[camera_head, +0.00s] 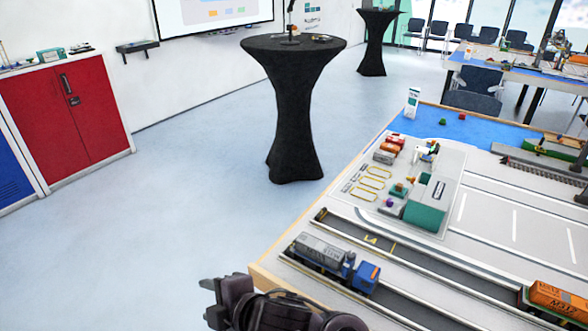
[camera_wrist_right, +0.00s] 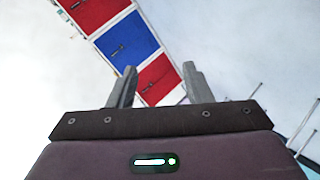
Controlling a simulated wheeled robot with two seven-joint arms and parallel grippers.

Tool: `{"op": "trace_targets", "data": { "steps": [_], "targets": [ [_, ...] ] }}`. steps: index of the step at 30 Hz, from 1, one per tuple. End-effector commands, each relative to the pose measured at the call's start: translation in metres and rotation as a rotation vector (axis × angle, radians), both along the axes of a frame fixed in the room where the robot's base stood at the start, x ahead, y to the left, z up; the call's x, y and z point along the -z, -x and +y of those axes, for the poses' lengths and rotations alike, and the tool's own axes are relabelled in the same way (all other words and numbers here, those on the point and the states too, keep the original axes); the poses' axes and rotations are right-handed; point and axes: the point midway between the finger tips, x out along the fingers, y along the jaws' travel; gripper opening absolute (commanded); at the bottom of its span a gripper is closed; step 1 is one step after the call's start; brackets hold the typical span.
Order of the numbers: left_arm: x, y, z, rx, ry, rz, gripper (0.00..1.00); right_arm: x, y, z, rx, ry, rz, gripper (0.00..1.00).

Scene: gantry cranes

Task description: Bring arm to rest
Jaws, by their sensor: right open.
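My right gripper (camera_head: 213,299) shows at the bottom edge of the head view, in front of the table's left corner. In the right wrist view its two grey fingers (camera_wrist_right: 160,84) stand apart with nothing between them. Only part of my right arm and hand is in the head view. My left gripper is in neither view.
The table (camera_head: 259,277) holds a blue train (camera_head: 337,261) on a track, an orange wagon (camera_head: 557,299) and a model terminal (camera_head: 427,204). A black standing table (camera_head: 294,105) and red cabinets (camera_head: 68,110) stand beyond. Open floor (camera_head: 190,205) lies between.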

Motion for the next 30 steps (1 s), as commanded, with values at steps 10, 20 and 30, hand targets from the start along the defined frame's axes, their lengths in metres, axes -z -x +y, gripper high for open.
{"op": "trace_targets", "data": {
  "steps": [10, 20, 30],
  "targets": [
    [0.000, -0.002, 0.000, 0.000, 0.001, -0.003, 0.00, 0.058, 0.007, -0.205, 0.966, -0.212, 0.632, 0.45],
    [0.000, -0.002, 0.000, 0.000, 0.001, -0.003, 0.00, 0.092, 0.070, -0.306, 1.439, -0.247, 0.895, 0.45],
    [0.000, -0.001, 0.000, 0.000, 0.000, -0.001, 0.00, 0.142, 0.093, -0.340, 1.632, -0.235, 0.996, 0.45]
  ]
}}
